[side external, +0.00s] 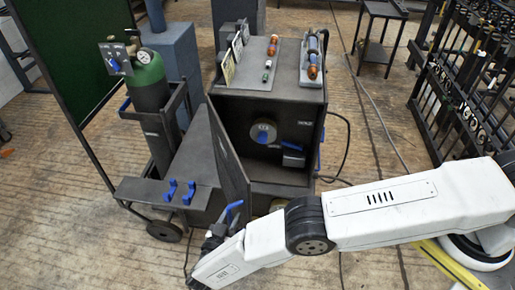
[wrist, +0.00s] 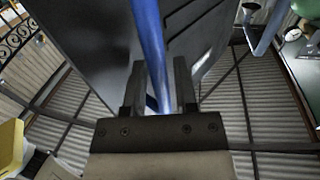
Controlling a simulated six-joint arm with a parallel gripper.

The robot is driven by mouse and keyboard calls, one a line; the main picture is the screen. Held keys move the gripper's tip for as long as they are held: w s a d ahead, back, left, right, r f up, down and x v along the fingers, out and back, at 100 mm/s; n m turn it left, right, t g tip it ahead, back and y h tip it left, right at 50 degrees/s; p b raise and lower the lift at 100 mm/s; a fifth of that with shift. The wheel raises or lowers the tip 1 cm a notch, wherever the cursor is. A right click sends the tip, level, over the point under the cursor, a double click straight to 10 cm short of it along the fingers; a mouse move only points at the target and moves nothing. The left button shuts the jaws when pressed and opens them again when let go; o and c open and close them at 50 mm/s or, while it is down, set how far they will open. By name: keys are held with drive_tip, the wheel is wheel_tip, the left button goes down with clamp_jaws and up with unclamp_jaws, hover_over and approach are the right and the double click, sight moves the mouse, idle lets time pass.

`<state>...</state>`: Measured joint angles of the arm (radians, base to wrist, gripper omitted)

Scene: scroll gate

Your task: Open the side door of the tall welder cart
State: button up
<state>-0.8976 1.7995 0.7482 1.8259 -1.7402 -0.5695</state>
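The tall welder cart (side external: 262,110) stands in the middle of the side external view. Its side door (side external: 228,155) is swung out, and the dark inside shows a round spool (side external: 263,131). A blue handle (side external: 234,206) sits on the door's outer face, low near its free edge. My gripper (side external: 219,232) is at this handle, partly hidden by the arm. In the wrist view, the blue handle bar (wrist: 149,35) runs between the two fingers of my gripper (wrist: 160,75). The fingers stand apart, with a gap beside the bar, so they look open around it. The dark door panel (wrist: 85,45) lies beyond.
A green gas cylinder (side external: 149,82) on a low cart with blue hooks (side external: 180,191) stands left of the door. Small torch parts (side external: 268,62) lie on the cart top. A black rack (side external: 465,90) is at right. A cable runs over the wooden floor (side external: 375,150).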

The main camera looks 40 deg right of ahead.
drive_tip(key=shift+o, duration=0.5)
drive_tip(key=shift+s, duration=0.1)
drive_tip(key=v, duration=0.7)
drive_tip(key=shift+s+a, duration=0.15)
drive_tip(key=shift+a, duration=0.15)
